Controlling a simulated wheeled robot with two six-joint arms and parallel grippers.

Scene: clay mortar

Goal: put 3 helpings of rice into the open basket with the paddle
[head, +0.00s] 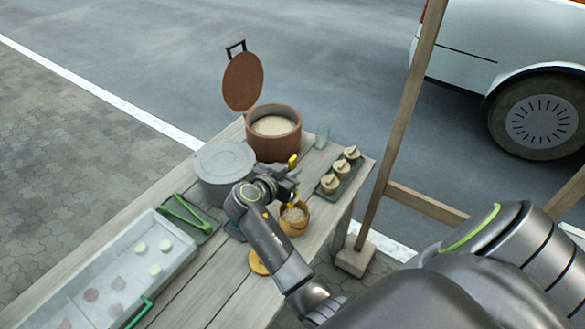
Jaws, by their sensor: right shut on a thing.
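The brown rice pot (274,145) stands at the far end of the table, lid raised, with pale rice (273,125) inside. The open basket (294,228), small and round, stands near the table's right edge; pale rice (294,214) shows in it. My right gripper (292,187) is above and just behind the basket, shut on the paddle. A yellow part that looks like the paddle (293,160) sticks up beyond the gripper. The rest of the paddle is hidden or too small to tell. My left gripper is not in view.
A grey lidded pot (224,160) stands left of the gripper. A dark tray (342,171) with several small tan pieces lies to the right. A round tan lid (258,263), green tongs (186,213) and a pale food bin (110,280) are nearer. A wooden post (404,120) stands beyond the right edge.

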